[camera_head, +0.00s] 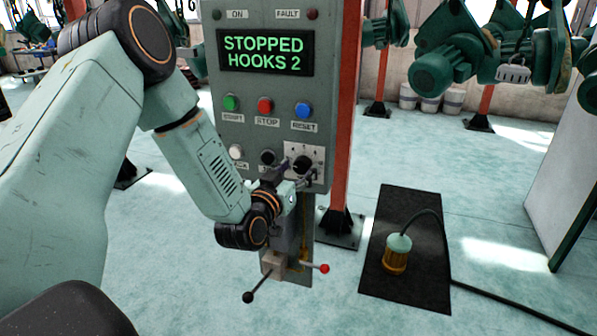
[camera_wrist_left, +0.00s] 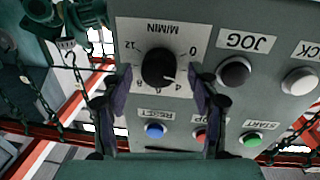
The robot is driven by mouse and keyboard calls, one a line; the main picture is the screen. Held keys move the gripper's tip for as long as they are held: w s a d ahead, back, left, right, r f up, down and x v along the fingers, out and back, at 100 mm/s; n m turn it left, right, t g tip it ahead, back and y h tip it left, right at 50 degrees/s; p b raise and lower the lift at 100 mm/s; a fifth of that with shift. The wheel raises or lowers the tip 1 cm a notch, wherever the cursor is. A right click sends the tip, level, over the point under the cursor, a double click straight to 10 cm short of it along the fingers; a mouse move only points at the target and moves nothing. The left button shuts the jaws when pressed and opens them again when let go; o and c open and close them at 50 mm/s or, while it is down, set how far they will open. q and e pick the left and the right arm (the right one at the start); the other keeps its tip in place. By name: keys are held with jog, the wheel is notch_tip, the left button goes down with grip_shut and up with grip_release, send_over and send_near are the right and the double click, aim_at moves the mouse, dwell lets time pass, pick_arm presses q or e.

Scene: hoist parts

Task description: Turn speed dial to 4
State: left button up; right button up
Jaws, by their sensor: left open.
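The speed dial is a black round knob (camera_head: 302,164) on a white plate at the lower right of the grey control panel (camera_head: 340,60). In the left wrist view, upside down, the knob (camera_wrist_left: 158,68) sits on the plate (camera_wrist_left: 200,32) marked M/MIN, with 0, 4 and 12 legible. A pale mark on the knob points to its lower right, toward the 4. My left gripper (camera_head: 298,176) is open in front of the dial. In the wrist view its fingers (camera_wrist_left: 160,78) stand either side of the knob; I cannot tell whether they touch it. My right gripper is not in view.
The display (camera_head: 264,53) reads STOPPED, HOOKS 2. Green START (camera_head: 231,103), red STOP (camera_head: 265,106) and blue RESET (camera_head: 303,110) buttons sit above the dial. The black JOG button (camera_wrist_left: 234,72) is close beside it. Below hang levers with black (camera_head: 248,297) and red (camera_head: 324,268) knobs.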

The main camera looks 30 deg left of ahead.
pick_arm(q)
jog(key=shift+d+r, duration=0.1)
jog(key=shift+r, duration=0.05)
jog(key=shift+a, duration=0.2)
jog(key=shift+w, duration=0.1)
jog(key=shift+c, duration=0.8)
jog(key=shift+d, duration=0.15)
jog(key=c, duration=1)
